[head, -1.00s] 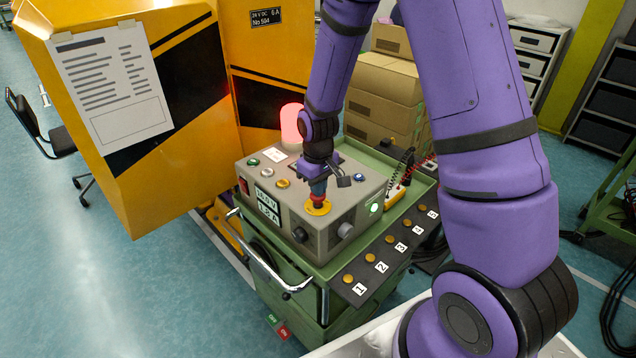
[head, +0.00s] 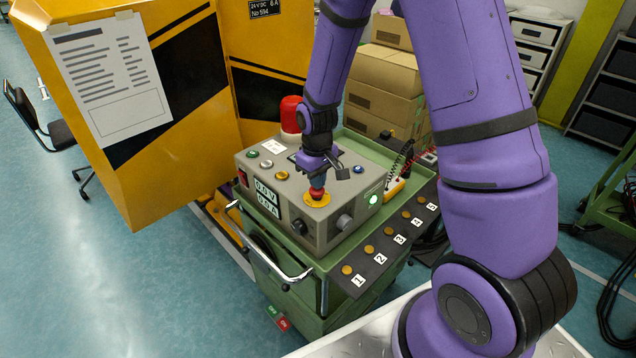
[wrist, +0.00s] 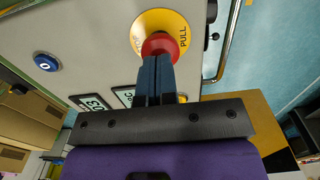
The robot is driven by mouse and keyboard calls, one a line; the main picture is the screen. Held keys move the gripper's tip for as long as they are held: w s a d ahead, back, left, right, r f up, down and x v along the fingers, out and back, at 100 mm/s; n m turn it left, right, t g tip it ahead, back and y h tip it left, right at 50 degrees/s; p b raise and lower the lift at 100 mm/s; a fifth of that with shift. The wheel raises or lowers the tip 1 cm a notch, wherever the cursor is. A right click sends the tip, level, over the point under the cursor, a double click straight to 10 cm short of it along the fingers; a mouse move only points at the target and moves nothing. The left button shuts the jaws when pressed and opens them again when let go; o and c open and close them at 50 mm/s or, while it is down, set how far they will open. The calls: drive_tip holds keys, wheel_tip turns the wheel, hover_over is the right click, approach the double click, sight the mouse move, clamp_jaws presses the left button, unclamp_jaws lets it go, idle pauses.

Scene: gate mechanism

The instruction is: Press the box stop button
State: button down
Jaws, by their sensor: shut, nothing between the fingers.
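The box stop button is a red mushroom cap (head: 317,193) on a yellow disc (head: 311,201), on top of the grey control box (head: 330,221). It also shows in the wrist view as a red cap (wrist: 163,44) on a yellow ring marked PULL (wrist: 183,31). My gripper (head: 317,179) is shut and empty, pointing down right over the cap. In the wrist view its blue-grey fingertips (wrist: 155,60) overlap the cap's edge; I cannot tell whether they still touch it. The box display (head: 267,199) reads 0.0 V and 0.0 A. The red beacon (head: 291,115) is unlit.
The box stands on a green cart (head: 290,267) with a front handle. A strip of numbered buttons (head: 385,245) runs along its right side. Other small buttons (head: 267,164) sit on the box top. A yellow cabinet (head: 185,110) stands left, cardboard boxes (head: 385,80) behind.

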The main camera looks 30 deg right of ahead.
wheel_tip(320, 180, up, 13)
drive_tip(key=shift+f, duration=0.15)
